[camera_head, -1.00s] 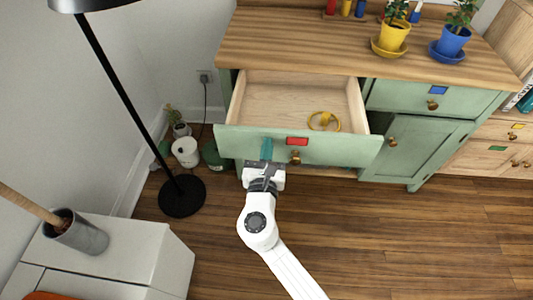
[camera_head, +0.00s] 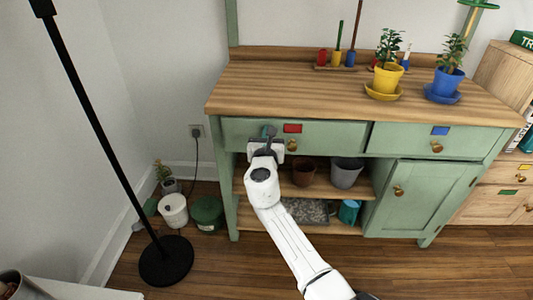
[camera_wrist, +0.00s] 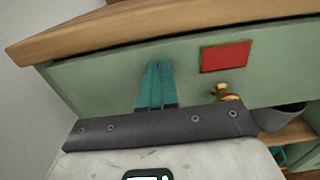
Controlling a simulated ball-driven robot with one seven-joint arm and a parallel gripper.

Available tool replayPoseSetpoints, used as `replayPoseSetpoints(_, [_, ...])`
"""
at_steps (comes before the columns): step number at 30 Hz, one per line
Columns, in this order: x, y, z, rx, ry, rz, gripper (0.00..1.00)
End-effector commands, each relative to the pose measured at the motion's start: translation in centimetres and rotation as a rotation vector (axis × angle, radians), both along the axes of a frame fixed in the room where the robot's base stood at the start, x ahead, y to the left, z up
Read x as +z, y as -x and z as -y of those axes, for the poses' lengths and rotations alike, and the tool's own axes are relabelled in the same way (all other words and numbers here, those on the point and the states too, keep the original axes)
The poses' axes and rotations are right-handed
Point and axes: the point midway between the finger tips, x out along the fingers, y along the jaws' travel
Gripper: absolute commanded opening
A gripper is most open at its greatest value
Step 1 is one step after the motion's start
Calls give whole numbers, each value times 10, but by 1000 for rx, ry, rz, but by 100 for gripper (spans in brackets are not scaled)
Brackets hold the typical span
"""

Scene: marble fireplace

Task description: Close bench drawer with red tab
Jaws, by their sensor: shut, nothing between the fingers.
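The green bench drawer (camera_head: 335,137) with the red tab (camera_head: 292,128) sits flush under the wooden bench top, with no open gap visible. Its front also shows in the wrist view (camera_wrist: 110,82), with the red tab (camera_wrist: 226,56) and a brass knob (camera_wrist: 227,92) to the right of my fingers. My gripper (camera_head: 268,132) is shut and empty, its teal fingertips against or very near the drawer front, left of the tab. The fingers show together in the wrist view (camera_wrist: 157,84). I cannot tell whether they touch the front.
A blue-tabbed drawer (camera_head: 437,140) and cupboard door are at the right. Open shelves below hold pots (camera_head: 347,172). A black floor lamp (camera_head: 105,140) stands left. Potted plants (camera_head: 386,75) stand on the bench top. Floor in front is clear.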

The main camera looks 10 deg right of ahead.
Motion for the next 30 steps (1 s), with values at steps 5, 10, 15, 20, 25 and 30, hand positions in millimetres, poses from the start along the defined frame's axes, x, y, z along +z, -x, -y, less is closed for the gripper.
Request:
replayPoseSetpoints(5, [-1,-12,5,-1,0,1,0])
replayPoseSetpoints(10, [0,-17,5,1,0,0,0])
replayPoseSetpoints(15, [2,-19,6,4,0,0,0])
replayPoseSetpoints(20, [2,-19,6,3,-1,1,0])
replayPoseSetpoints(25, [2,-19,7,2,-1,0,0])
replayPoseSetpoints(30, [3,-14,4,0,0,0,0])
